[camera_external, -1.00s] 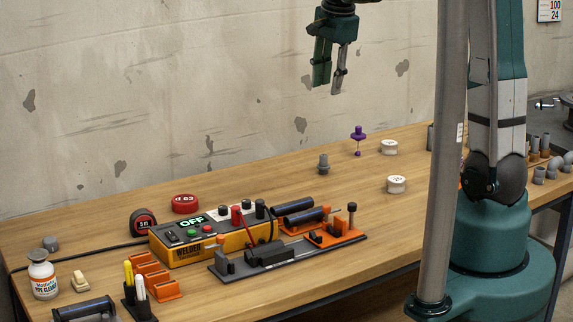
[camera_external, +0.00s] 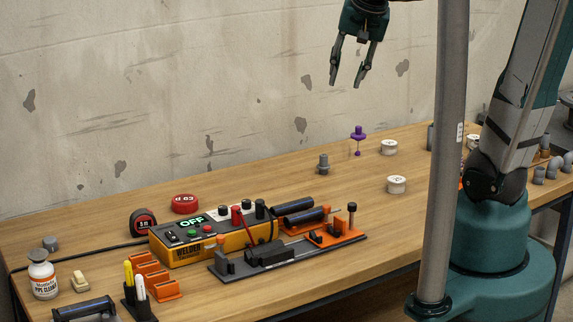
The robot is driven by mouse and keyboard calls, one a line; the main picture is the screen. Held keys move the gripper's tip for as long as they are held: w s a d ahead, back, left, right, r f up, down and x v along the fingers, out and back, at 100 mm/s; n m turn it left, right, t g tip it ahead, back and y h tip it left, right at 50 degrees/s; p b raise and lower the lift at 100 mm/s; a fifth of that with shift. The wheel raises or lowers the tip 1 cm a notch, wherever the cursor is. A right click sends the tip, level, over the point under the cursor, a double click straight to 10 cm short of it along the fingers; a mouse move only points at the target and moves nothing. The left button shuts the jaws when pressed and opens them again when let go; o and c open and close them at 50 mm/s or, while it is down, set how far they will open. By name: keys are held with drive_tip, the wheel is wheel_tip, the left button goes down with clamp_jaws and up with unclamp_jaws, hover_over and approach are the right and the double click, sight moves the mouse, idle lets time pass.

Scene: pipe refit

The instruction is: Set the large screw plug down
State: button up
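My gripper (camera_external: 346,84) is high above the back of the table, in front of the wall. Its two fingers point down, stand apart and hold nothing. A grey plug-like piece (camera_external: 323,164) stands upright on the table, well below the gripper. A smaller grey piece (camera_external: 50,243) sits at the far left of the table. I cannot tell for certain which of them is the large screw plug.
A purple piece (camera_external: 358,135) and white round pieces (camera_external: 389,147) stand at the back right. The yellow welder box (camera_external: 196,243), the red tape roll (camera_external: 185,204) and a black-and-orange fixture (camera_external: 290,252) occupy the left and middle. The table's front right is fairly clear.

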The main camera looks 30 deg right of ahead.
drive_tip(key=s+a+f+n+t, duration=0.1)
drive_tip(key=s+n, duration=0.3)
drive_tip(key=s, duration=0.2)
drive_tip(key=s+a+f+n+t, duration=0.1)
drive_tip(key=s+a+n, duration=0.1)
drive_tip(key=s+n, duration=0.2)
drive_tip(key=shift+s+a, duration=0.25)
drive_tip(key=shift+s, duration=1.05)
